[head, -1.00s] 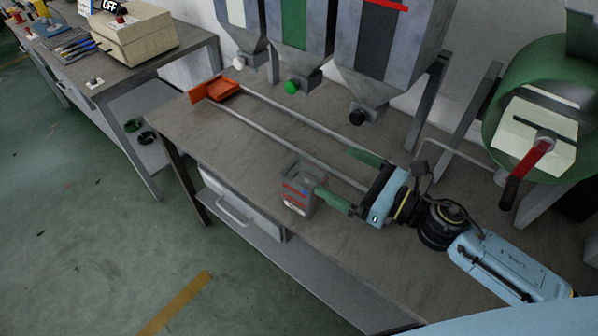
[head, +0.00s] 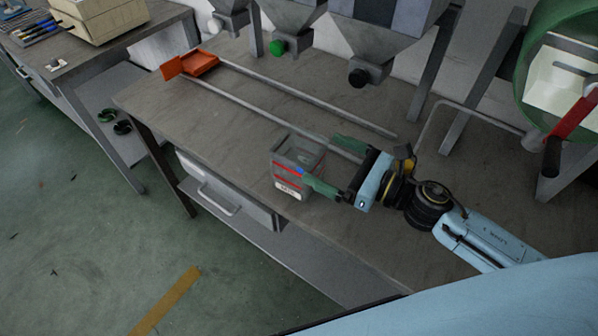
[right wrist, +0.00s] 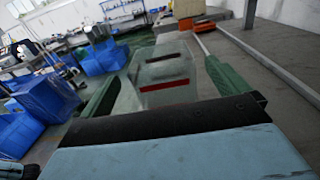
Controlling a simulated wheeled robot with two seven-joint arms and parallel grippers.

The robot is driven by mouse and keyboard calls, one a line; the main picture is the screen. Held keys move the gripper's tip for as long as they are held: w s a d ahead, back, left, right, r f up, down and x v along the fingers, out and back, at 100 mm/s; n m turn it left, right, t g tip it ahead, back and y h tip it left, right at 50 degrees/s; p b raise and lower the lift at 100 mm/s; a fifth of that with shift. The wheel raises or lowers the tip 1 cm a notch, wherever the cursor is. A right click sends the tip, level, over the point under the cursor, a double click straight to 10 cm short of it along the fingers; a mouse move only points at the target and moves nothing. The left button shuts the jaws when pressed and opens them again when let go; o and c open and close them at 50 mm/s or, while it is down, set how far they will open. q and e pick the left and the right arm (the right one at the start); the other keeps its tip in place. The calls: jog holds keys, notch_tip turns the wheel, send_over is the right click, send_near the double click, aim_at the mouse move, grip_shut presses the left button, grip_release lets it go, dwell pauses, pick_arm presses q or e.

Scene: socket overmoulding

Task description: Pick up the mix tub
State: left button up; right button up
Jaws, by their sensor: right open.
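The mix tub (head: 290,182) is a clear square tub with red bands, a blue mark and a white label. It stands on the grey-brown bench near its front edge. My right gripper (head: 327,160) is open, coming in from the right, with one green finger near the front of the tub and the other behind its right side. In the right wrist view the tub (right wrist: 163,80) shows between the two spread green fingers (right wrist: 165,85). Whether a finger touches it, I cannot tell. My left gripper is not in view.
Two thin rails (head: 290,118) run along the bench to an orange pusher (head: 200,64) at the far left. Hoppers with a green outlet (head: 277,47) and a black outlet (head: 358,77) hang above. A green drum with a red handle (head: 572,120) stands at the right.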

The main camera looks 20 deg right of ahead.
aim_at(317, 175)
notch_tip(317, 175, down, 6)
jog(key=shift+f+b, duration=0.1)
jog(key=shift+b, duration=0.8)
jog(key=shift+x, duration=0.8)
jog(key=shift+w+a+f, duration=0.2)
jog(key=shift+w+a, duration=0.15)
jog(key=shift+w, duration=0.1)
jog(key=x, duration=0.5)
jog(key=shift+p, duration=0.3)
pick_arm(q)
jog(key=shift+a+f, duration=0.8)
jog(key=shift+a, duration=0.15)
pick_arm(e)
jog(key=shift+s, duration=0.1)
jog(key=c, duration=0.9)
